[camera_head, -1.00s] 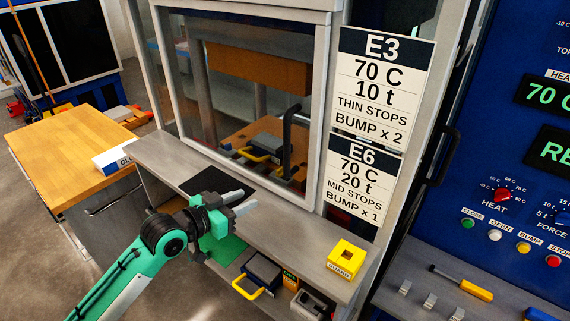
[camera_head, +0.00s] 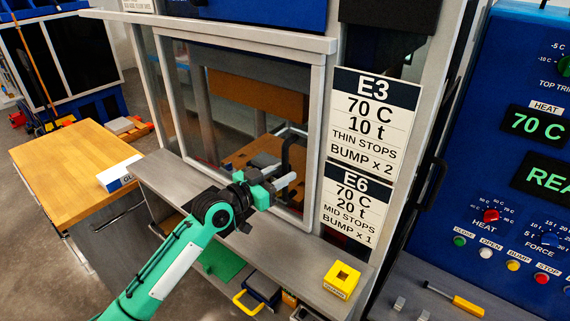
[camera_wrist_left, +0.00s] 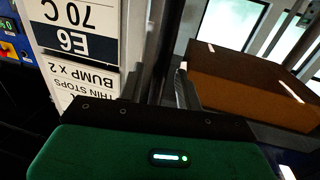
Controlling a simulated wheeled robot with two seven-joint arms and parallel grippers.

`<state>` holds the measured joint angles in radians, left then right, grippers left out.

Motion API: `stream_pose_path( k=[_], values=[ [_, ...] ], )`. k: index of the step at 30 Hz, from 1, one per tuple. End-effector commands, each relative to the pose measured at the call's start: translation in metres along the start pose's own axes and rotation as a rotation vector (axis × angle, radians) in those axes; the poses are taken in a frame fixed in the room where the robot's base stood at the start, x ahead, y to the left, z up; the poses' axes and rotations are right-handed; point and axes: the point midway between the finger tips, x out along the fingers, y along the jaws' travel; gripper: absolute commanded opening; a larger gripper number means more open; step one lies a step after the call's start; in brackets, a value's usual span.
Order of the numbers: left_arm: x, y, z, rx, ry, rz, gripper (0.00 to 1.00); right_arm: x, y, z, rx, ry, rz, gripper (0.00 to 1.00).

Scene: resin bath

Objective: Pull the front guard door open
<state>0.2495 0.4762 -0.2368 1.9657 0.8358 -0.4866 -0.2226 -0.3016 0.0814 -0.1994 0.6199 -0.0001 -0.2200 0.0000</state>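The front guard door (camera_head: 316,130) is a grey-framed clear panel on the press, and it stands shut. Its black upright bar handle (camera_head: 286,152) is near the door's right side. My left gripper (camera_head: 284,178) is at the lower part of this handle, with its fingers pointing right and toward the door. In the left wrist view the dark handle bar (camera_wrist_left: 172,45) runs up between the fingers (camera_wrist_left: 166,90). The fingers look apart, with no clear sign of a grip; their contact with the bar is hidden. My right gripper is not in view.
A grey ledge (camera_head: 318,262) below the door carries a yellow block (camera_head: 342,279). A shelf beneath holds a yellow-handled dark item (camera_head: 262,290). A wooden-topped cabinet (camera_head: 62,155) stands left. The blue control panel (camera_head: 500,190) and sign cards (camera_head: 372,125) are right.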

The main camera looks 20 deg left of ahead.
Motion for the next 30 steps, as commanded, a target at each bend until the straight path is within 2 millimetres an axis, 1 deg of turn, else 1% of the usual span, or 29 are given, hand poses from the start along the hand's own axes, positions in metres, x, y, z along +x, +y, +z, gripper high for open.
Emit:
stream_pose_path(
  k=[1,3,6,14,15,20,21,26,30],
  values=[
    [0.006,0.0,-0.003,-0.001,0.0,0.0,0.35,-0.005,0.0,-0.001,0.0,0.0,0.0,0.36],
    [0.012,0.0,-0.002,-0.002,0.0,0.0,0.35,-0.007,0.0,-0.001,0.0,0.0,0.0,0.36],
    [0.016,0.0,0.0,0.0,-0.001,0.0,0.35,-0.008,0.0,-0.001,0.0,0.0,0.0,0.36],
    [0.018,0.0,0.001,0.001,-0.001,0.0,0.35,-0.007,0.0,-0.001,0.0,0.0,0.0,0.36],
    [0.018,0.0,0.001,0.001,-0.001,0.0,0.33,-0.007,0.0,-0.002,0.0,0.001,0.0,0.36],
    [0.018,0.0,0.001,0.001,-0.001,0.0,0.01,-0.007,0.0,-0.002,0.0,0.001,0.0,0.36],
    [0.018,0.0,0.001,0.001,-0.001,0.0,0.0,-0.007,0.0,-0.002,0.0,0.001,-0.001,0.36],
    [0.017,0.0,0.001,0.001,-0.001,0.0,0.0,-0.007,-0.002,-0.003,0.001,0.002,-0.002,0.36],
    [0.017,-0.004,0.002,0.002,-0.001,-0.001,0.0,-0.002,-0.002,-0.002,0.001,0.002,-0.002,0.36]
  ],
)
